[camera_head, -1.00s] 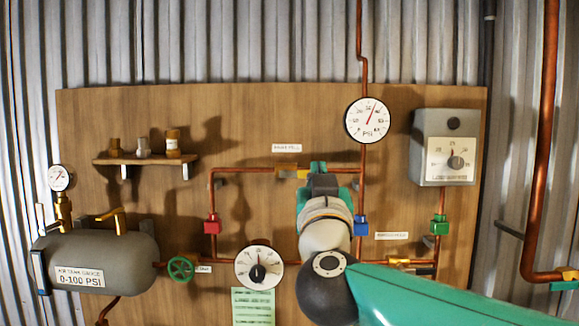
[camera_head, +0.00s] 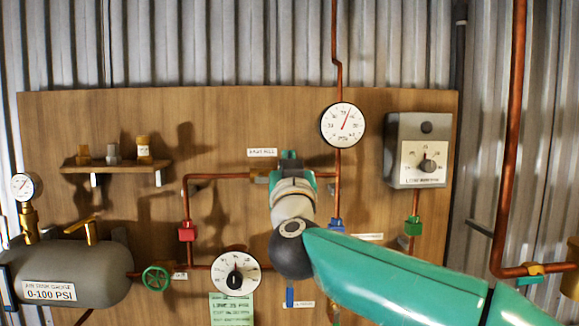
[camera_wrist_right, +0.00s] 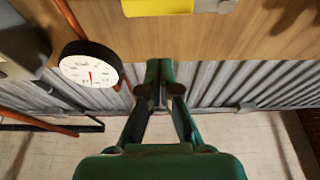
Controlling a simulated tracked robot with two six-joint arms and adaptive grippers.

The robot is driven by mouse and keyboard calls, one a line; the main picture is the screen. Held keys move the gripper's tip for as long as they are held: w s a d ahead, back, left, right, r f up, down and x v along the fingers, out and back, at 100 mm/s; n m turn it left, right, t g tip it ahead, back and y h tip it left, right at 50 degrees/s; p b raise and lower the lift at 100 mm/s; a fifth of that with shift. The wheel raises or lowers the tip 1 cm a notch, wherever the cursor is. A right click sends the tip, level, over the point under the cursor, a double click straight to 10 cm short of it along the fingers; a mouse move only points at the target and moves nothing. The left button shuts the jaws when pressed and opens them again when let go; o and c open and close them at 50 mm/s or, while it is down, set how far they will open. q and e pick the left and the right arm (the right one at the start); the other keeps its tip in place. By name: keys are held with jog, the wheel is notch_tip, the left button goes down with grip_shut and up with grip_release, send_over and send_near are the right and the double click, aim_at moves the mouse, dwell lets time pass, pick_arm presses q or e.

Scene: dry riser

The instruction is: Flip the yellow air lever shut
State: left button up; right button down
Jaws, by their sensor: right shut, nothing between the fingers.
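A yellow lever (camera_head: 82,225) stands on a brass stem on top of the grey tank at the left in the head view. A yellow-brass valve (camera_head: 261,177) sits on the upper copper pipe, partly hidden by my right arm. I cannot tell which of these is the air lever. My right gripper (camera_head: 289,158) is in front of the board beside that valve, seen mostly from behind. In the right wrist view its fingers (camera_wrist_right: 158,70) are together and empty. A yellow block (camera_wrist_right: 157,7) shows at the top edge there, apart from the fingertips. My left gripper is not in view.
A round gauge (camera_head: 343,125) and a grey dial box (camera_head: 418,150) are right of my gripper. A small shelf (camera_head: 115,168) holds several fittings. A green wheel (camera_head: 156,278) and a lower dial (camera_head: 235,274) sit along the lower pipe.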

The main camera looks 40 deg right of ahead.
jog(key=shift+w+d+f, duration=0.4)
jog(key=shift+w+f, duration=0.2)
jog(key=shift+f, duration=0.15)
jog(key=shift+w+d+f, duration=0.4)
jog(key=shift+w+f, duration=0.2)
jog(key=shift+f, duration=0.1)
jog(key=shift+a+f, duration=0.1)
jog(key=shift+a, duration=0.1)
